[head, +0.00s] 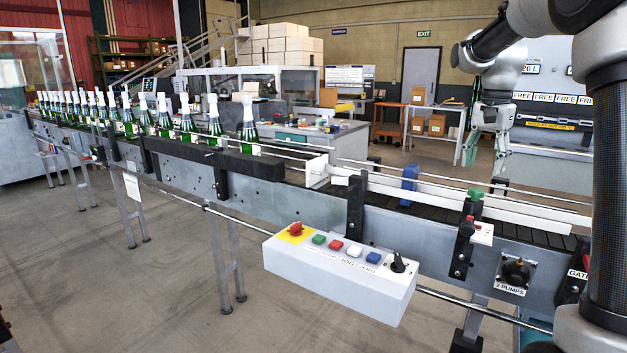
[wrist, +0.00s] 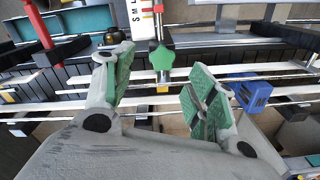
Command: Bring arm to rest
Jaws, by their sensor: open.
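My gripper (head: 486,158) hangs at the right of the head view, fingers pointing down, beyond and above the conveyor rails. In the wrist view my gripper (wrist: 160,68) shows two grey fingers with green pads, spread apart with nothing between them. A green star-shaped knob (wrist: 161,58) appears past the fingertips, on the conveyor; it is also in the head view (head: 475,194). A blue block (wrist: 250,92) lies to the right of the fingers in the wrist view. My arm comes down the right edge of the head view.
The conveyor (head: 300,197) runs across the head view, with a row of green bottles (head: 214,122) at left. A white button box (head: 340,275) juts out in front. The blue block (head: 409,185) sits by the white rails.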

